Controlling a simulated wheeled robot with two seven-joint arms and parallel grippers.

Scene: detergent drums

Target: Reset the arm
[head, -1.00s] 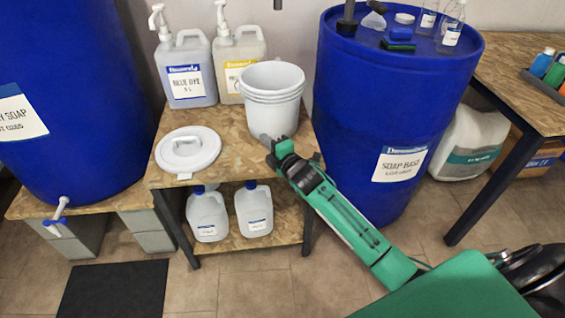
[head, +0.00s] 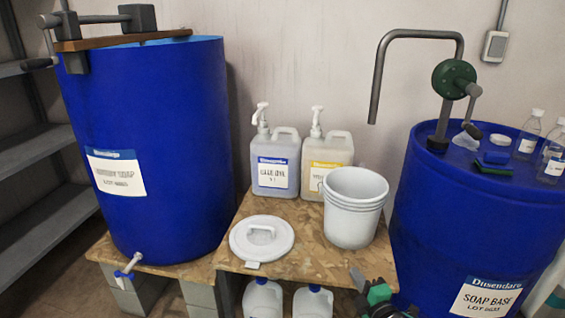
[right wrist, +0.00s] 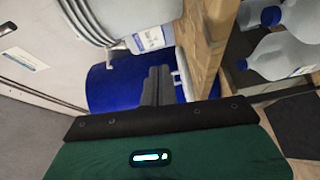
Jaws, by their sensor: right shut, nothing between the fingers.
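My right gripper (head: 360,284) shows at the bottom edge of the head view, in front of the right front edge of the wooden table (head: 315,262). Its narrow dark fingers are together and empty, as the right wrist view (right wrist: 156,88) also shows. It is just below the stacked white buckets (head: 352,222) in the picture. Most of my right arm is out of the head view. My left gripper is not in view.
A white lid (head: 262,240) and two pump jugs (head: 275,165) (head: 325,168) stand on the table. Blue drums flank it, one at left (head: 150,150) and one at right (head: 455,215) with a crank pump (head: 455,80). White jugs (head: 262,300) sit below the tabletop.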

